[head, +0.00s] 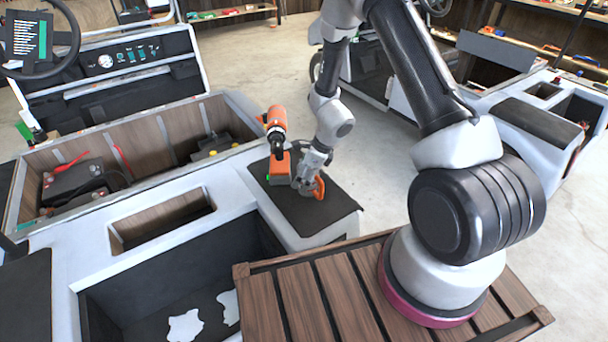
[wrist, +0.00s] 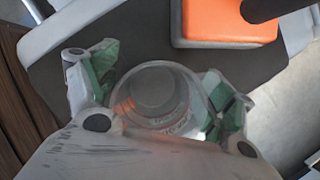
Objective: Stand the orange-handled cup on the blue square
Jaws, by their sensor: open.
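The cup (wrist: 158,88) looks clear and round in the wrist view, and it sits between the fingers of my gripper (wrist: 160,95). Its orange handle (head: 319,187) shows in the head view beside my gripper (head: 309,178), above the dark pad (head: 328,217) on the cart. The gripper is open around the cup. The gripper hides much of the cup in the head view, and I cannot tell whether a finger touches it. I see no blue square in either view.
An orange and black drill (head: 277,118) stands on the same pad, close to the left of my gripper; its orange base (wrist: 226,22) shows in the wrist view. An open wood-lined bay (head: 200,115) with tools lies left. A slatted wooden deck (head: 300,298) is in front.

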